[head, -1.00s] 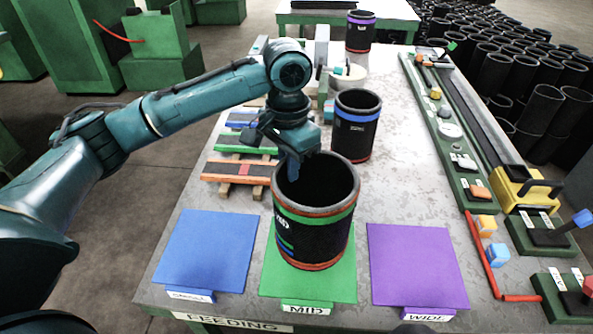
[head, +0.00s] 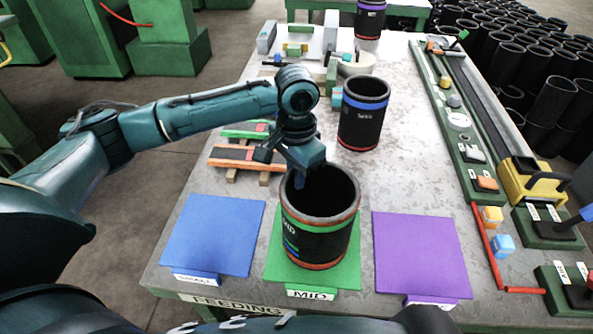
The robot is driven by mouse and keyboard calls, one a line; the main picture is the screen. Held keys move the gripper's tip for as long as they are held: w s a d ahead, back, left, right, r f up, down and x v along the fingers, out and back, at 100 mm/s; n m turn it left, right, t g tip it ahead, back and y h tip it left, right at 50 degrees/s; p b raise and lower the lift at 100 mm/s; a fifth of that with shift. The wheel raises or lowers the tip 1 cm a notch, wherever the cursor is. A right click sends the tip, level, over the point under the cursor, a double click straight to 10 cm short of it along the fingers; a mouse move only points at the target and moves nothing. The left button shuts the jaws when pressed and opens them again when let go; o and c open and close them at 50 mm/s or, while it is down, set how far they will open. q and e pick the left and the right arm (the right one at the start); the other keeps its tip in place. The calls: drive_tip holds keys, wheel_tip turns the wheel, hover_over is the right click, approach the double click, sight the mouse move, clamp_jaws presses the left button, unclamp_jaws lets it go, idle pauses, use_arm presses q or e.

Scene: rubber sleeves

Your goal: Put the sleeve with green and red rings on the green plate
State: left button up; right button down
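The sleeve with green and red rings (head: 318,232) stands upright on the green plate (head: 278,272), the middle one of three plates. It is black, with a green ring near its top and a red ring at its base. My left gripper (head: 302,180) is at the sleeve's left rim and points down. Its fingertips are partly hidden at the rim, so I cannot tell if it grips the wall. My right gripper is not in view.
A blue plate (head: 213,235) lies left and a purple plate (head: 420,255) right. A sleeve with blue and red rings (head: 362,115) stands behind, and a purple-ringed sleeve (head: 369,20) farther back. Wooden racks (head: 240,157) lie at the left edge. A green rail with parts (head: 455,135) runs along the right.

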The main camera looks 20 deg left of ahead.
use_arm(q)
drive_tip(key=o, duration=0.4)
wheel_tip(320, 180, up, 11)
drive_tip(key=shift+r, duration=0.65)
